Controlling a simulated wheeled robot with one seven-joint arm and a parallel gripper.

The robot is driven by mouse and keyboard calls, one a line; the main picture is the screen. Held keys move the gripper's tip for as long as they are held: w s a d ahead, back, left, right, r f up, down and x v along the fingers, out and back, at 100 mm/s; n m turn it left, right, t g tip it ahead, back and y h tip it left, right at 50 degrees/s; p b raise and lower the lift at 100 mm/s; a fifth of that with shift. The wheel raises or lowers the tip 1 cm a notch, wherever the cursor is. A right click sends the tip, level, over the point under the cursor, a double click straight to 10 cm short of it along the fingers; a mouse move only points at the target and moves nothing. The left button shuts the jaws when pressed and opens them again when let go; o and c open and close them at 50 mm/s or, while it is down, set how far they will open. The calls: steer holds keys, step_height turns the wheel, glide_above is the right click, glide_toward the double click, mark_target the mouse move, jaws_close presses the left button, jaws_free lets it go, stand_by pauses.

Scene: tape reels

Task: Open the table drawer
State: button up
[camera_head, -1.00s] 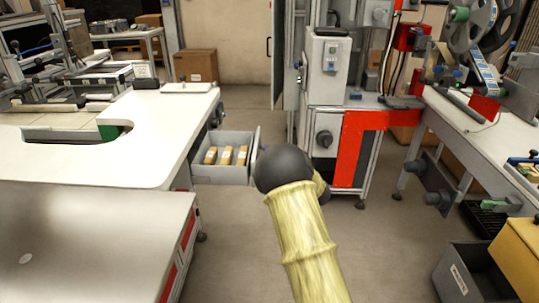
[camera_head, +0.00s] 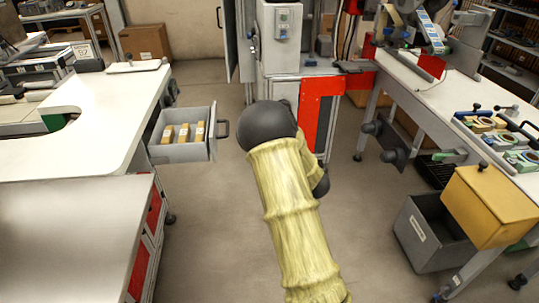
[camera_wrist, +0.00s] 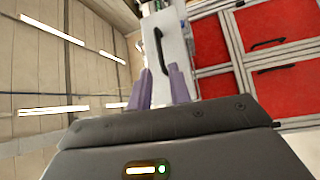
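The grey table drawer (camera_head: 182,153) sticks out from under the white table (camera_head: 95,110) in the head view. It is open, with several small tan boxes (camera_head: 184,134) inside. Its dark handle (camera_head: 223,129) is on the right-hand front panel, with no gripper visible on it there. In the wrist view a pale drawer front (camera_wrist: 172,35) with a black handle (camera_wrist: 160,50) lies ahead. My gripper (camera_wrist: 158,72) has its two purple fingers apart, and the handle's lower end appears between their tips. Contact cannot be told. My arm hides the gripper in the head view.
The floor (camera_head: 215,225) right of the drawer is clear. A red and grey machine (camera_head: 312,105) stands behind. A right-hand table (camera_head: 425,95) bears tape reels; a grey bin (camera_head: 430,235) and yellow box (camera_head: 490,205) are beside it. Red drawers (camera_wrist: 275,22) fill the wrist view's right.

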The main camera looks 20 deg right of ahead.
steer(key=v, duration=0.4)
steer(key=shift+s+d, duration=0.2)
steer(key=shift+s, duration=0.15)
steer(key=s+a+f+m+g+h, duration=0.25)
steer(key=s+m+g+h, duration=0.35)
steer(key=s+m, duration=0.6)
steer(key=s+a+f+m+g+h, duration=0.2)
steer(key=s+a+m+g+h, duration=0.25)
steer(key=s+m+g, duration=0.55)
step_height(320, 180, up, 28)
steer(key=s+m+t+p, duration=0.1)
steer(key=t+p, duration=0.1)
steer(key=p, duration=2.6)
steer(key=shift+s+d, duration=0.2)
steer(key=shift+d, duration=0.25)
